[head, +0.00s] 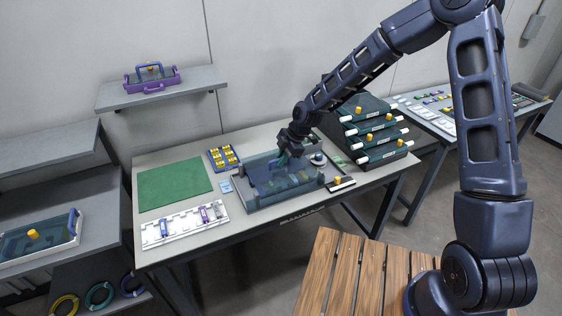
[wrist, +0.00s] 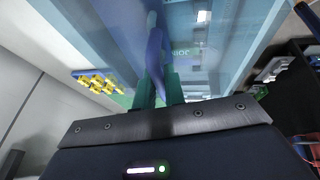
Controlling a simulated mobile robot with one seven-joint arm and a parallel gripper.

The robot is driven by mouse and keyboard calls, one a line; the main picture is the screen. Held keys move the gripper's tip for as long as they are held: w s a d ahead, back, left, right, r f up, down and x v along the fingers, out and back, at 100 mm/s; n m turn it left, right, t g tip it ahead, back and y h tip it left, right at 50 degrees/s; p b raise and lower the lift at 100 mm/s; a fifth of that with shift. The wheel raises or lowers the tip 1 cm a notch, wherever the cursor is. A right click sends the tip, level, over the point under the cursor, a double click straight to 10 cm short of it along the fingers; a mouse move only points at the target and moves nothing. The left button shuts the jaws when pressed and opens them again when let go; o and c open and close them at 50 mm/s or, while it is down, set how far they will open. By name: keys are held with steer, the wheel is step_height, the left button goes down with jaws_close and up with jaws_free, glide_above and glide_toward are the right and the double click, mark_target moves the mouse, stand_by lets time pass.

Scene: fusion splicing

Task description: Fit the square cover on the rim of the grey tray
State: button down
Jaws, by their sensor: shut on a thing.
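My gripper (head: 287,160) is over the middle of the work table. In the wrist view its green fingers (wrist: 159,85) are shut on an upright blue handle (wrist: 154,48). The handle belongs to a see-through bluish cover (wrist: 215,50), which spreads beyond the fingers. In the head view the cover (head: 266,177) lies over the grey tray (head: 284,200), with its edges close to the tray's rim. I cannot tell whether the cover touches the rim all round or hovers slightly above it. My gripper hides part of the far side.
A green mat (head: 174,183) and a white rack (head: 184,223) with small parts lie to the left. A holder with yellow pieces (head: 223,158) stands behind the tray. A stack of dark drawers (head: 375,132) rises close on the right. A wooden slatted surface (head: 352,275) is in front.

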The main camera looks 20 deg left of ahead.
steer(key=shift+f, duration=0.5)
steer(key=c, duration=1.5)
jaws_free()
steer(key=v, duration=1.2)
steer(key=shift+d, duration=0.1)
